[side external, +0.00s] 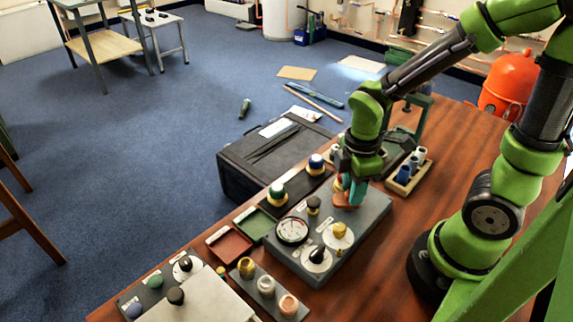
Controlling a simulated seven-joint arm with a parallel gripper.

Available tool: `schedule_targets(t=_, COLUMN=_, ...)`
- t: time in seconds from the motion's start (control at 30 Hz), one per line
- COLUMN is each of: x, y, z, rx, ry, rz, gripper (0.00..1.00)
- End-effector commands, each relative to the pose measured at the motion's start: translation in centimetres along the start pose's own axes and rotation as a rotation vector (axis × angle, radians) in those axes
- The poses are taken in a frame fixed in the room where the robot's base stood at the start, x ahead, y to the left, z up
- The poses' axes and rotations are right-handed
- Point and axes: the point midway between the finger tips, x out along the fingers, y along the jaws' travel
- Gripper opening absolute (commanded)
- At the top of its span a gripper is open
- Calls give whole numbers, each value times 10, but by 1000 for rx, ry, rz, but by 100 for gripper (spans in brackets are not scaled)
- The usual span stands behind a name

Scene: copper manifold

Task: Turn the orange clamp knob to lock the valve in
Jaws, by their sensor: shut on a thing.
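The grey manifold block (372,222) stands on the wooden bench. It carries a round dial gauge (292,231), a yellow-topped fitting (339,231) and black knobs. The orange clamp knob (343,203) is at the block's far right part, directly under my gripper (346,190). My gripper points down and is shut on the orange knob. The fingers and wrist cover much of the knob, so its turn angle cannot be told. A teal part shows beside the fingers. Whether a valve sits in the clamp is hidden.
A dark tray with white-and-blue capped parts (277,190) lies behind the block. Red (229,246) and green (256,224) trays lie to its left. A strip of several fittings (267,287) stands in front. A wooden rack (408,177) with blue and white pieces stands at the right.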

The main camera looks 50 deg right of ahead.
Motion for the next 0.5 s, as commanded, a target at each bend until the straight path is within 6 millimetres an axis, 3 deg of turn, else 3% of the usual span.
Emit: schedule_targets(t=0.5, x=-1, y=0, z=0, rx=125, ry=0, rz=0, gripper=1)
